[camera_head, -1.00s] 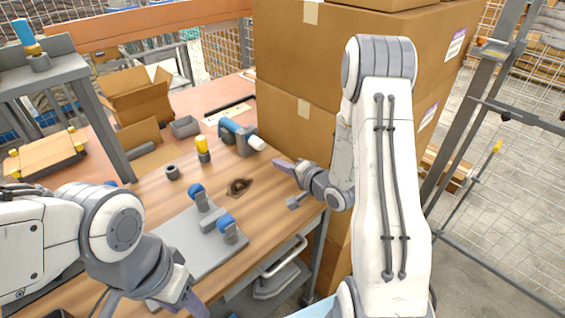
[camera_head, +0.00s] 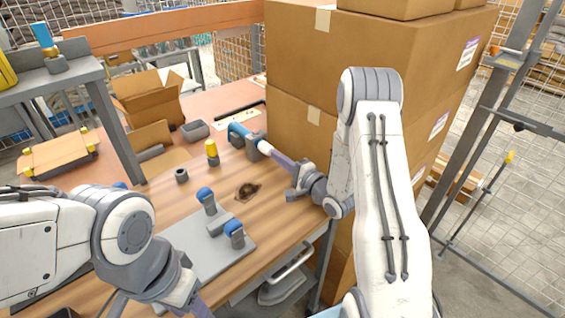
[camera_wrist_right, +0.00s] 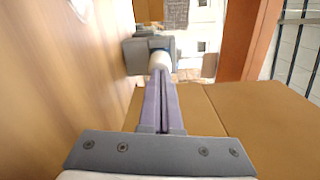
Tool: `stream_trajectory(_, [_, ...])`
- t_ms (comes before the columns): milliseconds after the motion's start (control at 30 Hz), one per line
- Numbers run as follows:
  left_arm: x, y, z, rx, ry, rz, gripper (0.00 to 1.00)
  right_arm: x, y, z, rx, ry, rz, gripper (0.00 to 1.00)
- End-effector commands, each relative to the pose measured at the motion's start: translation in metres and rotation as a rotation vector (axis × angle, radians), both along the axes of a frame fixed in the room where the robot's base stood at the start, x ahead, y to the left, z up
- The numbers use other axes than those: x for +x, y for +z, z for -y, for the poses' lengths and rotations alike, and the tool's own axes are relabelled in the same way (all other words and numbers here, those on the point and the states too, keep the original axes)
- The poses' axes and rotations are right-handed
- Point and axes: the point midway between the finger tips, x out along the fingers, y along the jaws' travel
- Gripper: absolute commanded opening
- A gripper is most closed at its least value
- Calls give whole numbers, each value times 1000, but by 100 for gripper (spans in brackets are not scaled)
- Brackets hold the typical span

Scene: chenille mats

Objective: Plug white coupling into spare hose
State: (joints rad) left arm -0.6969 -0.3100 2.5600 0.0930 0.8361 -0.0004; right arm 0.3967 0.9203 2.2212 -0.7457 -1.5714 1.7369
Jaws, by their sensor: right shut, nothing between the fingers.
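A blue hose piece (camera_head: 239,131) lies in a grey bracket (camera_head: 253,150) at the back of the wooden bench. In the right wrist view a white coupling (camera_wrist_right: 159,61) sticks out of the grey bracket (camera_wrist_right: 139,56) toward me. In the head view the white part is mostly hidden at the bracket. My right gripper (camera_head: 271,153) has its purple fingers together, with nothing between them. Its tips (camera_wrist_right: 160,77) are lined up with the white coupling's end, touching or very near it. My left gripper (camera_head: 196,304) is low at the left, its fingers partly cut off by the frame edge.
A grey plate (camera_head: 190,262) with two blue-capped posts lies in front. A yellow-topped post (camera_head: 211,149), a grey ring (camera_head: 181,175) and a dark patch (camera_head: 248,191) are on the bench. Large cardboard boxes (camera_head: 385,60) stand close behind my right arm.

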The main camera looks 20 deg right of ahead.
Motion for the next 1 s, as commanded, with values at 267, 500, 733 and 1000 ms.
stream_trajectory(267, [0, 0, 0, 0, 0, 0, 50, 1, 0, 0, 0, -1, -1, 0])
stream_trajectory(500, [0, 0, 0, 0, 0, 0, 50, 3, 0, -1, -1, -1, -1, 0])
stream_trajectory(733, [0, 1, 0, 0, 0, 0, 50, 7, 0, -2, -2, 0, 0, 0])
stream_trajectory(1000, [0, 1, 0, 0, 0, 0, 50, 7, 0, -3, -2, 0, 1, 0])
